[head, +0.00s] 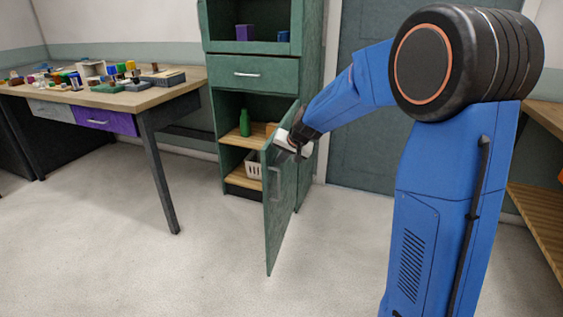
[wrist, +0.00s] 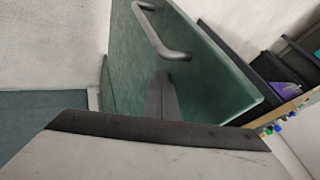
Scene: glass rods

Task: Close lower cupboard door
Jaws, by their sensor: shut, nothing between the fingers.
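The lower cupboard door (head: 278,205) is green and stands wide open, swung out from the right side of the green cupboard (head: 263,48). Its grey bar handle (head: 275,184) is on the face turned to the right. My gripper (head: 298,150) is on that outer side near the door's top edge. In the wrist view the door (wrist: 205,85) fills the middle, with the handle (wrist: 160,32) above my dark fingers (wrist: 162,98). The fingers are shut and empty, close to the door face; I cannot tell whether they touch it.
Inside the open compartment are a green bottle (head: 244,123) and a white basket (head: 254,163) on wooden shelves. A closed drawer (head: 249,73) sits above. A workbench (head: 150,98) with many small items stands at left. The floor (head: 130,255) in front is clear.

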